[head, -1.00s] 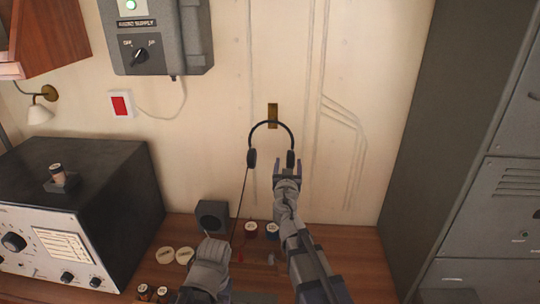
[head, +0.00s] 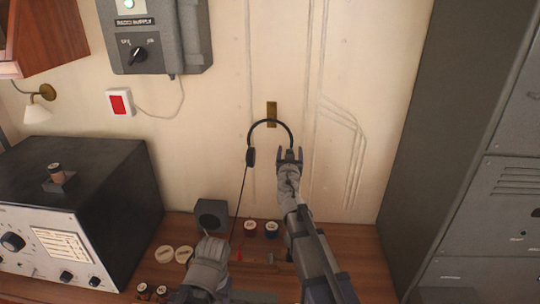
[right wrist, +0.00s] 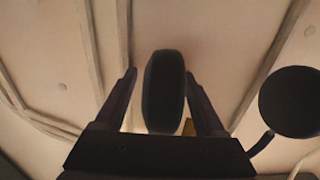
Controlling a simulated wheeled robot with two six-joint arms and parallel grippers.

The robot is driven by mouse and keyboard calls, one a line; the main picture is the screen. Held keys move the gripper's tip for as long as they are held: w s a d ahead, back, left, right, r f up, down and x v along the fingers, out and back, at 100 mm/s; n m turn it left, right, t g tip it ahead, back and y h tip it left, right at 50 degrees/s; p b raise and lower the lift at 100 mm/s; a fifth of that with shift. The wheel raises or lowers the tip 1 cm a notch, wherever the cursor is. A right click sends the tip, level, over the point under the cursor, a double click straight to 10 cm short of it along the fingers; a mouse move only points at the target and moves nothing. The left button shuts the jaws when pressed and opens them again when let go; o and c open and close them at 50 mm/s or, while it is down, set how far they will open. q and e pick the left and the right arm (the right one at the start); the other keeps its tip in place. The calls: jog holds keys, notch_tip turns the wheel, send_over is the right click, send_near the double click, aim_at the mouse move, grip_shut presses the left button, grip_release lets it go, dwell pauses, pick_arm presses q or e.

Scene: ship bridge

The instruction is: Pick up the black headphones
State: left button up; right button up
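The black headphones (head: 251,157) hang by their band from a brass hook (head: 271,108) on the pale wall, with a cord running down from the left ear cup. My right gripper (head: 289,154) is raised at the right ear cup and hides most of it. In the right wrist view, that ear cup (right wrist: 163,92) stands between the two open fingers, with a gap on each side. The other ear cup also shows there at the right edge. My left arm is low over the desk; its fingers cannot be made out clearly.
A radio set (head: 75,205) stands left on the wooden desk, with a small dark speaker box (head: 212,215) and several round pots and lids. A grey supply box (head: 155,35) is on the wall. A tall grey cabinet (head: 450,130) closes off the right side.

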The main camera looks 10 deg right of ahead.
grip_shut()
dwell(0.3)
jog(key=shift+r, duration=0.2)
